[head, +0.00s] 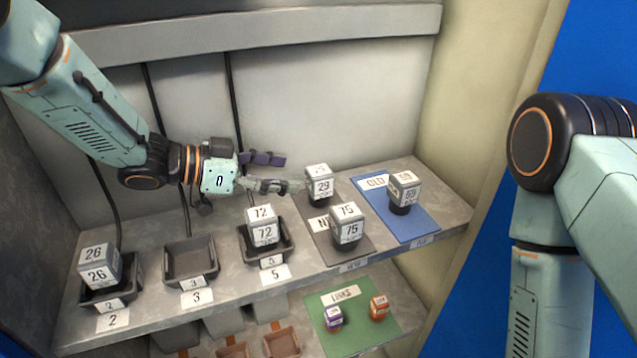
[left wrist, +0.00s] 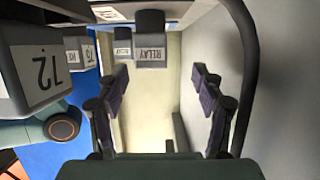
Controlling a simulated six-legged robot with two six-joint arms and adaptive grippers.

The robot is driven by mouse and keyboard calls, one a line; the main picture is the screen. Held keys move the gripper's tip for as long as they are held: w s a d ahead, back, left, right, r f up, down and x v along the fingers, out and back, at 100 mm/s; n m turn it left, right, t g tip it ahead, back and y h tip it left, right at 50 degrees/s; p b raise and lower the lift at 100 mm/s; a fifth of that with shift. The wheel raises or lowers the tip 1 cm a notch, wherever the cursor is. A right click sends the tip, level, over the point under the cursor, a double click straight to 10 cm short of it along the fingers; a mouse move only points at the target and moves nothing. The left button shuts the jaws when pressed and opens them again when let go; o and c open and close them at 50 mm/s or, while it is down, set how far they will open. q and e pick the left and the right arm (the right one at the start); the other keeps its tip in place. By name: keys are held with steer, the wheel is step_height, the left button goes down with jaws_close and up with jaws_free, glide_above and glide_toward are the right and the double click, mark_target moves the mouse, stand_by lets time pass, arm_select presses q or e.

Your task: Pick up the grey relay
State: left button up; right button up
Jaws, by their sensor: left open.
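Several grey relays with black bases and numbered labels are in view. Relay 29 (head: 319,186) and relay 75 (head: 347,228) stand on a dark mat (head: 362,249). Another grey relay (head: 404,192) stands on the blue mat (head: 420,222). Relay 72 (head: 262,227) and relay 26 (head: 98,267) sit in black sockets. My left gripper (head: 287,173) is open and empty, just left of relay 29. In the left wrist view, a relay marked RELAY (left wrist: 151,52) appears ahead, above the space between the fingers (left wrist: 158,92). My right gripper is out of view.
Socket 3 (head: 190,262) is empty, between sockets 2 and 5 on the grey shelf (head: 228,290). A lower shelf has a green mat (head: 350,338) with a purple (head: 333,318) and an orange (head: 378,307) small block. Cables hang along the back wall.

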mark_target(308, 177)
arm_select(q)
steer(key=x, duration=0.4)
steer(key=s+x, duration=0.1)
steer(key=x, duration=0.2)
steer(key=shift+d, duration=0.3)
steer(key=shift+s+d+r, duration=0.1)
steer(key=shift+d, duration=0.1)
steer(key=shift+d, duration=0.1)
steer(key=shift+c, duration=0.3)
steer(key=c, duration=1.2)
steer(key=shift+c, duration=0.3)
